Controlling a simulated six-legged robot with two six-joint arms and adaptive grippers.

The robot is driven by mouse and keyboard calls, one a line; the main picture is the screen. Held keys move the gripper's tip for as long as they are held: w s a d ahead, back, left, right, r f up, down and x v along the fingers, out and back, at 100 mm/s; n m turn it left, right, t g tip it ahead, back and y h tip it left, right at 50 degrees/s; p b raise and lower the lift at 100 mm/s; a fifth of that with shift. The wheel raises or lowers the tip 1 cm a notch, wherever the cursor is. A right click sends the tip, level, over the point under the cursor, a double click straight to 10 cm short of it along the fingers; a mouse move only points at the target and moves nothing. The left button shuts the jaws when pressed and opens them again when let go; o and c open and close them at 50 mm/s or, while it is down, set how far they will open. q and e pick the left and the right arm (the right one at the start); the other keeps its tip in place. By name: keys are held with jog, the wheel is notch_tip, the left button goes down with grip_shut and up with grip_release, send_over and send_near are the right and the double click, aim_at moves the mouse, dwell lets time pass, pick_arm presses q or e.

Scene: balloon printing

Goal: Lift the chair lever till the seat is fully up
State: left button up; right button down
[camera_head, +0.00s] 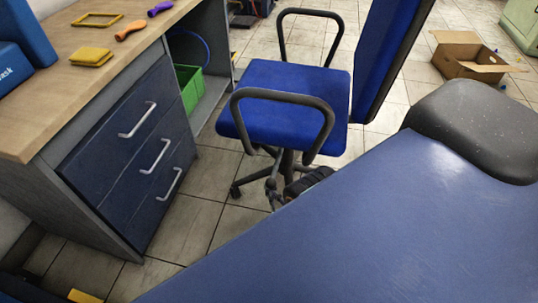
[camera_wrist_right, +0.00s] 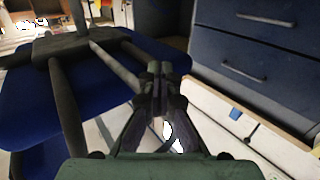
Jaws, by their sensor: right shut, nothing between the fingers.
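The chair has a blue seat (camera_head: 290,92) with black looped armrests and a tall blue back. Its underside (camera_wrist_right: 25,95) fills the left of the right wrist view, with a dark mechanism (camera_wrist_right: 70,45) fixed to it. A thin dark rod (camera_wrist_right: 112,65), which looks like the lever, runs from the mechanism to my fingertips. In the head view the seat hides it. My right gripper (camera_head: 272,184) is low beside the chair's base, under the seat edge. In the wrist view its fingers (camera_wrist_right: 157,72) are shut and empty at the rod's end; I cannot tell if they touch. My left gripper is out of view.
A grey desk with a wooden top (camera_head: 125,40) and blue drawers (camera_head: 130,130) stands left of the chair. A large blue padded surface (camera_head: 400,230) with a black cushion (camera_head: 475,125) covers the lower right. A cardboard box (camera_head: 470,62) lies open behind. Tiled floor shows between desk and chair.

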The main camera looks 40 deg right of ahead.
aim_at(272, 186)
jog(key=shift+r+p, duration=1.7)
jog(key=shift+r, duration=0.25)
jog(key=shift+f, duration=0.1)
